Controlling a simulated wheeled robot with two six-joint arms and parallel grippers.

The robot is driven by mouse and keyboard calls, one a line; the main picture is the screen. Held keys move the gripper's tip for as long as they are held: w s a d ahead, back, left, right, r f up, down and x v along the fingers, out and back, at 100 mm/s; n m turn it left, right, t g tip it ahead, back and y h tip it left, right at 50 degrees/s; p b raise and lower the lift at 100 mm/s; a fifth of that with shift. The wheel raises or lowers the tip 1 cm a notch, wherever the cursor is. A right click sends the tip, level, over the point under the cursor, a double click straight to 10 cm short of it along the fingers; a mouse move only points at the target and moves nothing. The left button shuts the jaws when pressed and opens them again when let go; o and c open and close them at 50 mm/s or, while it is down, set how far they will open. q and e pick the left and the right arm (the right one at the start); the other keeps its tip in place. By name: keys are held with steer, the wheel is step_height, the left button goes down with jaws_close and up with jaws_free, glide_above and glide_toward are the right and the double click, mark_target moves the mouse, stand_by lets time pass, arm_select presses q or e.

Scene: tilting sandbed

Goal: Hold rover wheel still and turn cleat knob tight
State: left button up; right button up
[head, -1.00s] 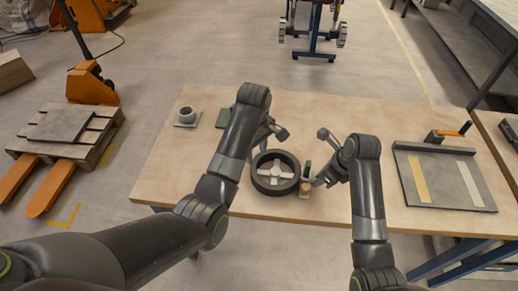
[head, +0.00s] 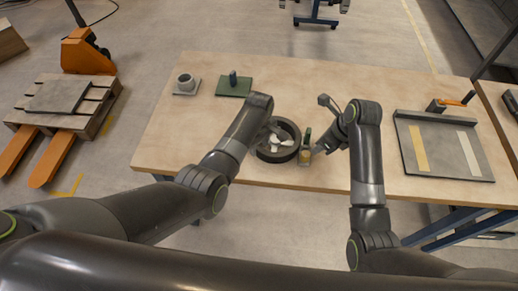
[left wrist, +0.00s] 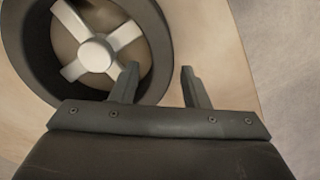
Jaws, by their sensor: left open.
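The rover wheel (head: 291,128), a dark ring with pale spokes, lies flat near the table's front edge. It also shows in the left wrist view (left wrist: 24,62), with its pale hub at upper left. My left gripper (head: 273,137) is over the wheel and partly hides it. In the left wrist view its fingers (left wrist: 160,84) are apart and empty, the left one in front of the wheel's rim and the right one over bare table. A small upright green part on a tan base (head: 305,156), perhaps the cleat, stands right of the wheel. My right gripper (head: 320,147) is close beside it; its fingertips are unclear.
A grey cup-like part on a plate (head: 184,84) and a green plate with a dark peg (head: 233,87) stand at the table's back left. A grey tray with two strips (head: 445,148) lies at the right. The table (head: 350,75) is clear behind the wheel.

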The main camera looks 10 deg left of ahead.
arm_select(q)
steer(key=shift+f, duration=1.45)
jaws_close()
